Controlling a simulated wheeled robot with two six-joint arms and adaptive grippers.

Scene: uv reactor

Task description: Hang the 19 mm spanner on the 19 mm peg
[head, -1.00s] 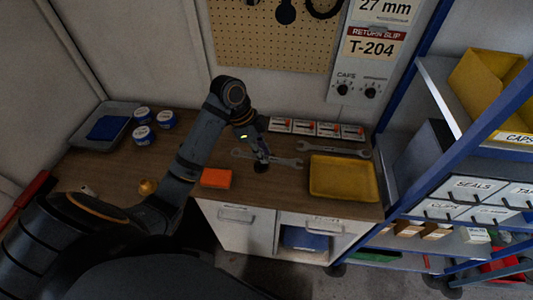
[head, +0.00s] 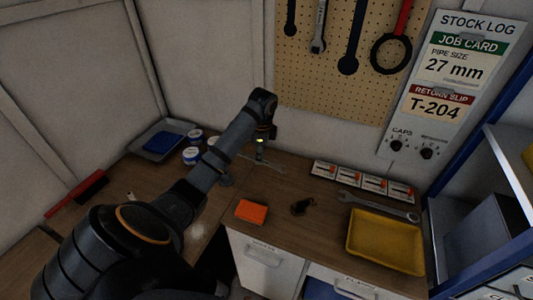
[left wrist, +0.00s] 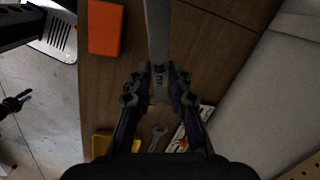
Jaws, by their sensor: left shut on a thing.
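My left gripper (head: 261,155) is over the back of the wooden bench, below the pegboard. It is shut on a grey steel spanner (head: 268,166), which also shows in the left wrist view (left wrist: 158,35). There the spanner runs from between the fingertips (left wrist: 160,85) to the top edge. A marking on it is too small to read surely. The pegboard (head: 335,85) carries a steel spanner (head: 319,30), dark tool shapes (head: 353,40) and a red-handled ring tool (head: 392,48). No peg size label is legible.
A second spanner (head: 378,207) lies on the bench behind a yellow tray (head: 385,243). The blue-framed shelf (head: 470,120) bounds the right.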

